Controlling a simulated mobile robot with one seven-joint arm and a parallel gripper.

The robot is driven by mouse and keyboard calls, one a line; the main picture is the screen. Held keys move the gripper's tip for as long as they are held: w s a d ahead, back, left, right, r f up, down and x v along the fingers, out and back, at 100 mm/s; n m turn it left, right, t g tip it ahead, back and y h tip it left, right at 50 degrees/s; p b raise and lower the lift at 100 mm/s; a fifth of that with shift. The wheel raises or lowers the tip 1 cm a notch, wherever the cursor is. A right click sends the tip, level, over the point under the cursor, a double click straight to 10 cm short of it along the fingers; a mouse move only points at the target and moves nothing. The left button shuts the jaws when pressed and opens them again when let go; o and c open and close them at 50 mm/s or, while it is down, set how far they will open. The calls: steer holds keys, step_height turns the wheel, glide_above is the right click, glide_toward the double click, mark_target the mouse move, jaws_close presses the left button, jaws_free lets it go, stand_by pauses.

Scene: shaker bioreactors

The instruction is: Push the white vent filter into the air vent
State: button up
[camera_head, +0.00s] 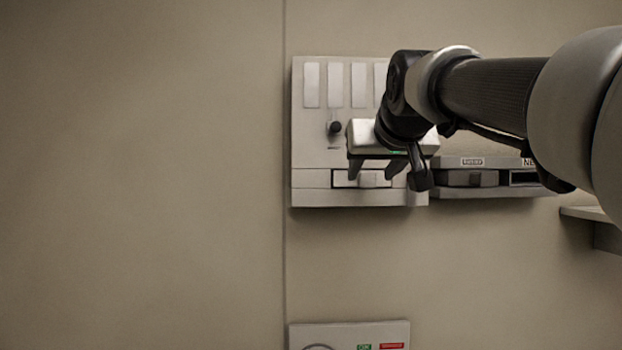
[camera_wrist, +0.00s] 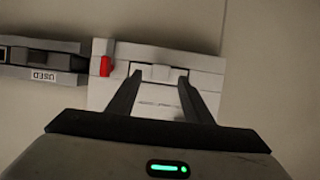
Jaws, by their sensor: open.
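The white vent filter (camera_head: 369,180) sits in the air vent (camera_head: 345,178), a wide slot low on the pale wall unit. In the wrist view the filter's raised white block (camera_wrist: 160,73) stands at the slot. How deep the filter sits is hard to tell. My gripper (camera_head: 374,172) is open in front of the vent. In the wrist view its two dark fingertips (camera_wrist: 160,78) appear on either side of the block, with gaps; I cannot see contact.
A grey holder (camera_head: 450,190) beside the unit has a slot labelled USED with a dark grey piece (camera_head: 470,179) in it, and a dark, empty-looking slot (camera_head: 524,178). A red part (camera_wrist: 105,66) shows near the vent. A black knob (camera_head: 335,128) is above. The wall at left is clear.

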steer(key=b+v, duration=0.1)
steer(key=v, duration=1.3)
steer(key=shift+w, duration=0.1)
steer(key=s+f+g, duration=0.2)
steer(key=s+f, duration=0.3)
steer(key=f, duration=0.9)
steer(key=s+f+g, duration=0.3)
steer(key=s+f, duration=0.2)
steer(key=f, duration=0.9)
steer(key=s+f+g+p, duration=0.1)
steer(key=s+f+g, duration=0.2)
steer(key=f, duration=1.1)
steer(key=shift+s, duration=1.15)
steer(key=shift+r, duration=0.1)
